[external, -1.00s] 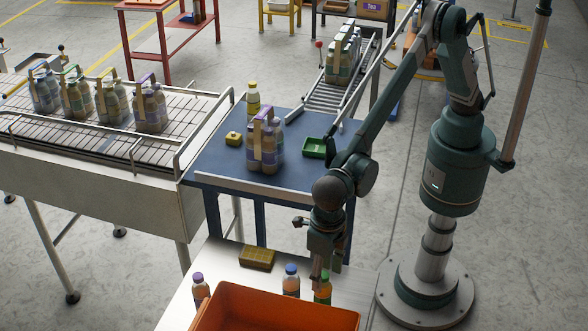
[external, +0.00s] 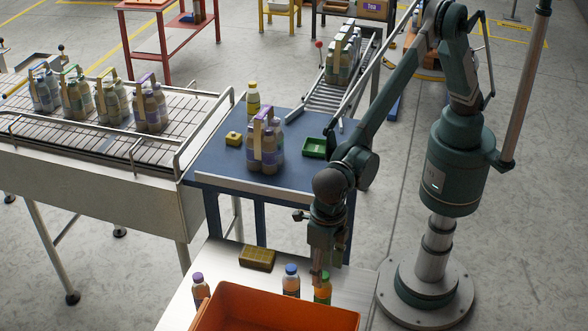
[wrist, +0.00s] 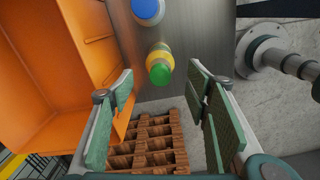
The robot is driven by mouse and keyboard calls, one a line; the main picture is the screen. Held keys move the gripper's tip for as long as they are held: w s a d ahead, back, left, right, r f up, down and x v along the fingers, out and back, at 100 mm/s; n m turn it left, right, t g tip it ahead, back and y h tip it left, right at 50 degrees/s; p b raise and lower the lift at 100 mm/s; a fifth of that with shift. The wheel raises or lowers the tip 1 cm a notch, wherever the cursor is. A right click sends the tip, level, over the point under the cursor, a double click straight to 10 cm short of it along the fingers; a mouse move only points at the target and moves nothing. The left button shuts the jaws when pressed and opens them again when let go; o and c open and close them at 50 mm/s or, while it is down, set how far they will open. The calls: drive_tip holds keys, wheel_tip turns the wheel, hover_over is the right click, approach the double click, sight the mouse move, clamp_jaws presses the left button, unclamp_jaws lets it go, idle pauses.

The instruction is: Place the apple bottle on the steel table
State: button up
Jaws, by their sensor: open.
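A bottle with a green cap (external: 323,289) stands upright on the steel table (external: 215,266), beside the orange crate. Labels are too small to read, so I cannot tell for sure which bottle is the apple one. My gripper (external: 323,272) points down just over the green-capped bottle. In the wrist view my gripper (wrist: 160,88) is open and empty, with the green cap (wrist: 160,73) seen between and just beyond its fingertips. A blue-capped bottle (external: 291,283) and a purple-capped bottle (external: 200,291) stand on the same table. A yellow-capped bottle (external: 253,101) stands on the blue table.
The orange crate (external: 275,303) fills the front of the steel table. A brown-yellow box (external: 257,257) lies behind it. The blue table (external: 215,165) holds a bottle pack (external: 266,153), a green tray (external: 314,148) and a small yellow item (external: 233,138). A conveyor (external: 100,145) with packs is at left.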

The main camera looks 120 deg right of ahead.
drive_tip(key=shift+d+r, duration=0.1)
drive_tip(key=s+d+r+m+t, duration=0.2)
drive_tip(key=s+d+r+m, duration=0.4)
drive_tip(key=s+d+r, duration=0.5)
drive_tip(key=s+d+r+m+t, duration=0.1)
drive_tip(key=s+d+r+m, duration=0.65)
drive_tip(key=d, duration=0.55)
drive_tip(key=s+d+f+m+t, duration=0.1)
drive_tip(key=s+d+m, duration=0.2)
drive_tip(key=s, duration=0.7)
drive_tip(key=s+d+f+m+t, duration=0.1)
drive_tip(key=s+d+f+m, duration=0.1)
drive_tip(key=s+d+m, duration=0.2)
drive_tip(key=s+d+f+m+t, duration=0.1)
drive_tip(key=s+d+m, duration=0.3)
drive_tip(key=s, duration=1.2)
drive_tip(key=d+t, duration=0.1)
drive_tip(key=d, duration=0.3)
drive_tip(key=shift+f, duration=0.4)
